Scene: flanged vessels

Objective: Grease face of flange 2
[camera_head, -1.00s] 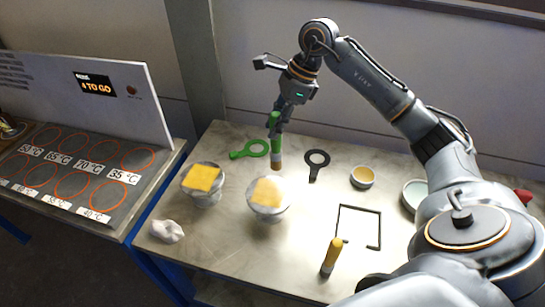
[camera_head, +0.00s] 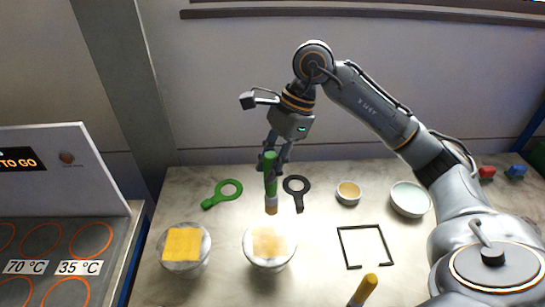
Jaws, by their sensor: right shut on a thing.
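My right gripper (camera_head: 271,163) is shut on a green-handled brush (camera_head: 270,182), which hangs nearly upright with its tan tip down. The tip is over the back edge of a flanged vessel (camera_head: 271,262). I cannot tell whether it touches. This vessel's top has a pale yellow-orange patch with a whitish rim. A second flanged vessel (camera_head: 191,265) stands to its left, with a bright yellow square on top. I see no number on either vessel. A small bowl with yellow content (camera_head: 348,193) stands at the back. My left gripper is out of view.
A green ring tool (camera_head: 223,192) and a black ring tool (camera_head: 297,191) lie behind the vessels. A pale bowl (camera_head: 410,199), black frame (camera_head: 364,246) and yellow-handled tool (camera_head: 363,290) are right. Red (camera_head: 487,172) and blue (camera_head: 517,171) pieces lie far right. A heating station (camera_head: 60,245) stands left.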

